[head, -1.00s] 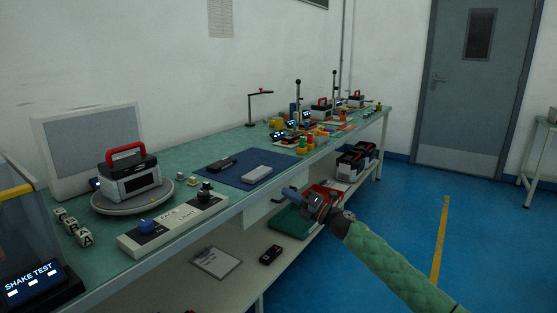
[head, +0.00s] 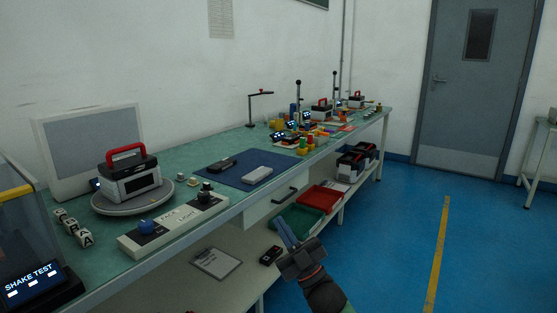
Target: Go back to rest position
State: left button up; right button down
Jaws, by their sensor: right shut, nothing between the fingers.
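My right gripper (head: 285,232) is at the lower middle of the head view, in front of the bench's open lower side. Its fingers are shut, with nothing between them, and point up and to the left. It is apart from the bench and overlaps the green tray (head: 291,216) in the picture. My left gripper is not in view.
The long green bench (head: 228,209) runs from lower left to the back right. A red-handled device (head: 130,183) stands on a round turntable beside a control box (head: 175,222). Below are a red tray (head: 322,198) and a clipboard (head: 216,262). Blue floor (head: 390,245) at right is clear.

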jog(key=s+d+f+m+t+h, duration=0.2)
jog(key=s+f+m+h, duration=0.5)
jog(key=s+f, duration=0.45)
jog(key=s+d+f+m+t+h, duration=0.2)
jog(key=s+f+m+h, duration=0.55)
jog(key=f, duration=0.65)
pick_arm(q)
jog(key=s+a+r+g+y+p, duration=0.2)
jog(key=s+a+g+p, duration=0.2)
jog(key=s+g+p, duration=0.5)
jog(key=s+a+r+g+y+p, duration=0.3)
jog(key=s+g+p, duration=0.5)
jog(key=p, duration=0.6)
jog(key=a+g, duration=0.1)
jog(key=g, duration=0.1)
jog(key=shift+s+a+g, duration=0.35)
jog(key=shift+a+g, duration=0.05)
pick_arm(e)
jog(key=s+d+r+g+h, duration=0.2)
jog(key=s+d+g, duration=0.2)
jog(key=s+g, duration=0.5)
jog(key=s+d+r+g+h, duration=0.2)
jog(key=s+d+g, duration=0.3)
jog(key=s+g, duration=0.3)
jog(key=r+g, duration=0.1)
jog(key=g, duration=0.1)
jog(key=shift+s+g, duration=0.4)
